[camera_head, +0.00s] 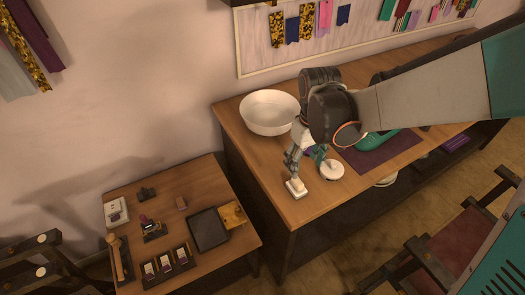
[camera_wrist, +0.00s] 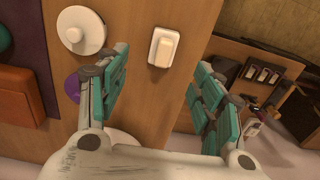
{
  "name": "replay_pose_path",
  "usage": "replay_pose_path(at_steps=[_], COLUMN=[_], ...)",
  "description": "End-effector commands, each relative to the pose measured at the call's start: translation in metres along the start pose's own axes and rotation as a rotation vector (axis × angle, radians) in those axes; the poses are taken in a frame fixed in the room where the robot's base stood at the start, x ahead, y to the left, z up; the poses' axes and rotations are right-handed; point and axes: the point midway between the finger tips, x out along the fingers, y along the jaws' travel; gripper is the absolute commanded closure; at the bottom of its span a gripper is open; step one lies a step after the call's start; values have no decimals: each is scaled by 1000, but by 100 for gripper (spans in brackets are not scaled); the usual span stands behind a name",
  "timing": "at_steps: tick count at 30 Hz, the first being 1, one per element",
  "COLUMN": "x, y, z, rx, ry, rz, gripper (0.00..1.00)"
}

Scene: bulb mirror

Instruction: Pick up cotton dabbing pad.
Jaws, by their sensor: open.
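Two small white things lie near the counter's front left corner, and I cannot tell for sure which is the cotton dabbing pad. One is a rectangular block with a raised middle (camera_head: 297,188), also in the wrist view (camera_wrist: 164,47). The other is a round disc with a knob (camera_head: 332,171), in the wrist view at upper left (camera_wrist: 82,30). My gripper (camera_head: 305,163) points down above the counter, open and empty. In the wrist view its teal-padded fingers (camera_wrist: 160,68) stand wide apart, with the block between and beyond the tips and the disc outside the left finger.
A white bowl (camera_head: 269,113) stands behind my gripper on the wooden counter (camera_head: 262,176). A purple mat (camera_head: 385,158) with a teal item (camera_head: 375,143) lies to the right. A lower table (camera_head: 187,190) at left holds a black tray (camera_head: 208,230) and small items.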

Motion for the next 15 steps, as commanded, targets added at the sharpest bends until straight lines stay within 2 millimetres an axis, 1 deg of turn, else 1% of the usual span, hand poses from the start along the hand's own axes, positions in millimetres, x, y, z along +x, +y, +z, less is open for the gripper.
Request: replay_pose_path(at_steps=[1,6,9,15], x=[14,40,48,57], y=[0,0,0,-2], z=[-2,-2,-1,-2], rx=[-1,0,0,0], ry=[0,1,1,1], rz=[0,0,0,0], gripper=[39,39,39,39])
